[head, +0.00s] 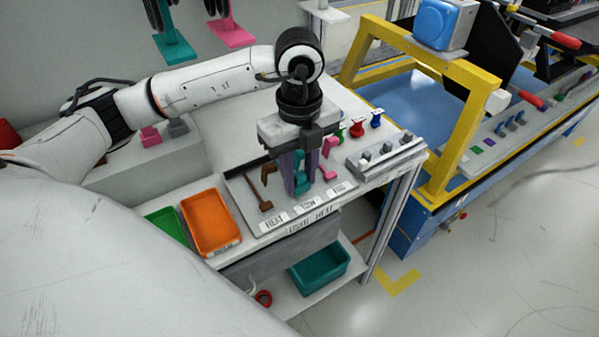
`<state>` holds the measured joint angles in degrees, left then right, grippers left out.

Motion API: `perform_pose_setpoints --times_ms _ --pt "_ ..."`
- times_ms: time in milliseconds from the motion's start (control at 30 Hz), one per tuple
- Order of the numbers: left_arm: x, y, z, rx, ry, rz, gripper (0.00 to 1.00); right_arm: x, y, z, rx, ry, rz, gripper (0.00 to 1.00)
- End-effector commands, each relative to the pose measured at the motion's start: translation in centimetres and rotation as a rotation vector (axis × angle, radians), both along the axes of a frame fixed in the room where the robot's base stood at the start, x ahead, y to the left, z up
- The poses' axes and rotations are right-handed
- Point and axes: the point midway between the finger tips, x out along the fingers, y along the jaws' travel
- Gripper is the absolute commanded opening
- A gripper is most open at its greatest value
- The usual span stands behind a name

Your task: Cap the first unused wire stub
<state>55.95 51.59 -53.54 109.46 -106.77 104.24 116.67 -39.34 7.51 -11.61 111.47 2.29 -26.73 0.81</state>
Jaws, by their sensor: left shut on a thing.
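My left gripper (298,190) points down over a grey tool board (240,192) on the white bench. It is shut on a teal tool (299,161), which shows between and beside the fingers; the fingers hide much of it. I cannot tell whether the tool still touches the board. A brown tool (266,180) stands left of the gripper and a pink tool (329,160) stands right of it. A grey block (385,157) with several small light pieces on top is at the bench's right end. I cannot make out a wire stub. My right gripper is not in view.
An orange tray (210,248) and a green tray (166,227) are at the bench's left. Green, red and blue spools (376,119) stand behind the grey block. A teal bin (320,271) sits on the lower shelf. A yellow frame (452,140) stands right of the bench.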

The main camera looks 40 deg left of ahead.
Motion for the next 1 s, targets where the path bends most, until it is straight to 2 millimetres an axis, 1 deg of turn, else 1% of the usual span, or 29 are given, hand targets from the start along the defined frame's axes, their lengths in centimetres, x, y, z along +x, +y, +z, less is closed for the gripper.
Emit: perform_pose_setpoints --times_ms 633,667,700,767,800,1000 --pt "0.0 0.0 -1.8 0.000 0.001 0.000 0.00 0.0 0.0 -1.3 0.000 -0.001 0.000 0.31" --pt "0.0 0.0 -1.7 0.000 0.000 0.000 0.31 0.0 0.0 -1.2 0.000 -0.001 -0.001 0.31" --pt "0.0 0.0 -1.6 0.000 0.000 0.000 0.37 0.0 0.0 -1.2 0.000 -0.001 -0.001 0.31" --pt "0.0 0.0 -1.6 0.000 0.000 0.000 0.47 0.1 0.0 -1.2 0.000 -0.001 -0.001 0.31" --pt "0.0 0.0 -1.6 0.000 0.000 0.000 0.49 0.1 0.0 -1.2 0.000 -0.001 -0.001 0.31" --pt "0.0 0.0 -1.6 0.000 0.000 0.000 0.49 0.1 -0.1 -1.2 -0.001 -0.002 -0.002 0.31"
